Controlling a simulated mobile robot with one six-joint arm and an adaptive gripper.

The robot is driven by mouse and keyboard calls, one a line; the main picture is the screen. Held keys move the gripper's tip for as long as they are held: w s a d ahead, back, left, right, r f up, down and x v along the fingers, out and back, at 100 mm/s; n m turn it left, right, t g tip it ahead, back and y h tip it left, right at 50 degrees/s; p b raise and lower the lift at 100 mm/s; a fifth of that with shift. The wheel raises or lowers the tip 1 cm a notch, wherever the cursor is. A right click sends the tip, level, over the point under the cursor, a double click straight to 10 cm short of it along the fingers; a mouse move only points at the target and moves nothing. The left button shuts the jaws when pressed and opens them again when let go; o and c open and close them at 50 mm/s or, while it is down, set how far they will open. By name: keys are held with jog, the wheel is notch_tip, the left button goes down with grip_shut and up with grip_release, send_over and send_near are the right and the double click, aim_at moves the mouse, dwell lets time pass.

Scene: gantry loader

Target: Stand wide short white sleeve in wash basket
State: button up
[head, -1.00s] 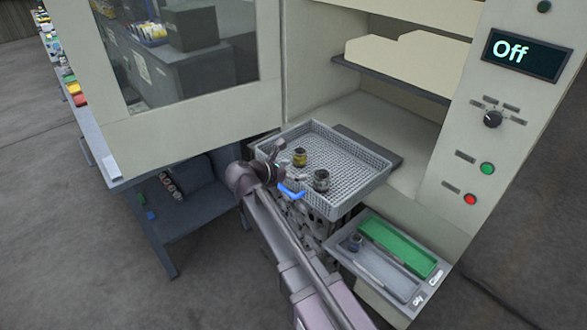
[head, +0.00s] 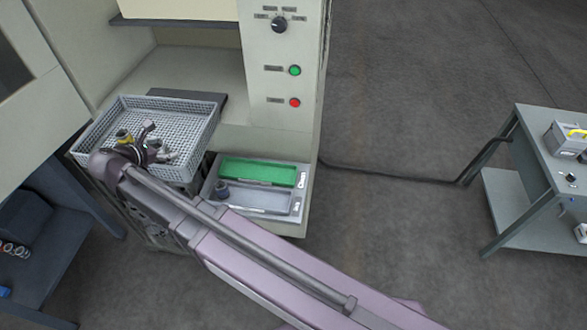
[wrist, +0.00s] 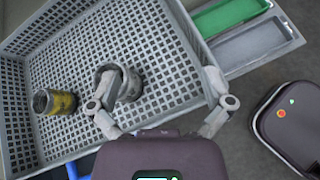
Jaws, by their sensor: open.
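The grey mesh wash basket (head: 188,117) sits at the front of the machine opening. In the wrist view the basket (wrist: 185,35) holds a yellow-banded sleeve (wrist: 62,103) and a grey, dark-mouthed sleeve (wrist: 132,84), both upright and apart. My gripper (head: 152,150) is over the basket. In the wrist view my gripper (wrist: 160,85) is open; its left finger overlaps the grey sleeve in the picture, and I cannot tell whether they touch. I cannot make out a clearly white sleeve.
The tray (head: 212,178) with green (head: 258,172) and grey (head: 262,203) compartments is right of the basket. The machine panel (head: 282,60) rises behind it. A grey table (head: 540,160) stands far right; open floor lies between.

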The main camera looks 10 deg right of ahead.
jog(key=d+f+m+g, duration=0.2)
jog(key=d+m, duration=0.2)
jog(key=d, duration=0.3)
jog(key=d+f+m+g+y, duration=0.1)
jog(key=d+f+m+g, duration=0.1)
jog(key=d+m, duration=0.35)
jog(key=d+f+m+g, duration=0.2)
jog(key=d, duration=0.7)
jog(key=s+d+f+m+g+y, duration=0.1)
jog(key=s+d+m+y, duration=0.2)
jog(key=s+d+m, duration=0.2)
jog(key=s+d+f+m+g+y, duration=0.1)
jog(key=s+d+m+g+y, duration=0.1)
jog(key=s+d+m, duration=0.3)
jog(key=shift+d+f+m+y, duration=0.35)
jog(key=shift+d+m, duration=1.8)
jog(key=shift+d, duration=1.25)
jog(key=shift+w, duration=0.1)
jog(key=c, duration=0.6)
jog(key=shift+a, duration=0.1)
